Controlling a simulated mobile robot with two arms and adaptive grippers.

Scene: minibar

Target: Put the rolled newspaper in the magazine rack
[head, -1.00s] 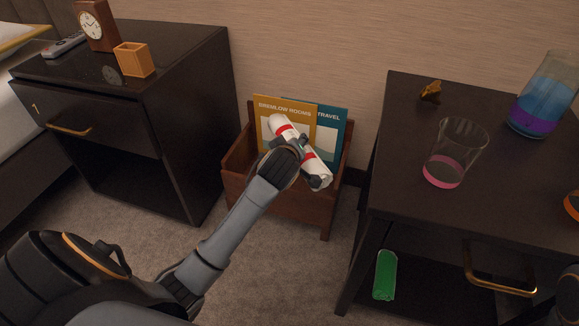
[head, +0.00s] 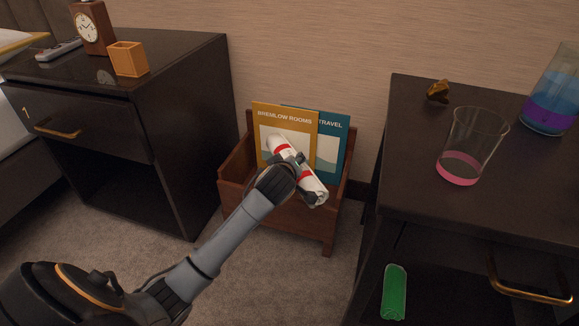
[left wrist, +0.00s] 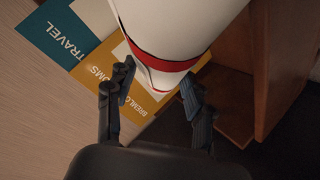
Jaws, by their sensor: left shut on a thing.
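The rolled newspaper (head: 311,184) is white with red bands. It is tilted in the head view, in front of the magazines and over the wooden magazine rack (head: 300,216). My left gripper (head: 305,178) is shut on the newspaper. In the left wrist view, the fingers (left wrist: 157,88) are on either side of the newspaper (left wrist: 185,25), near a red band. The rack wall (left wrist: 283,65) shows beside it there. I cannot tell whether the newspaper's lower end is below the rack's rim. My right gripper is not in view.
Yellow (head: 285,122) and teal (head: 334,150) magazines stand at the rack's back. Dark nightstands flank it, left (head: 190,100) and right (head: 400,190). The right one holds a glass (head: 476,140) and a vase (head: 553,95). A green can (head: 394,292) is low at the right.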

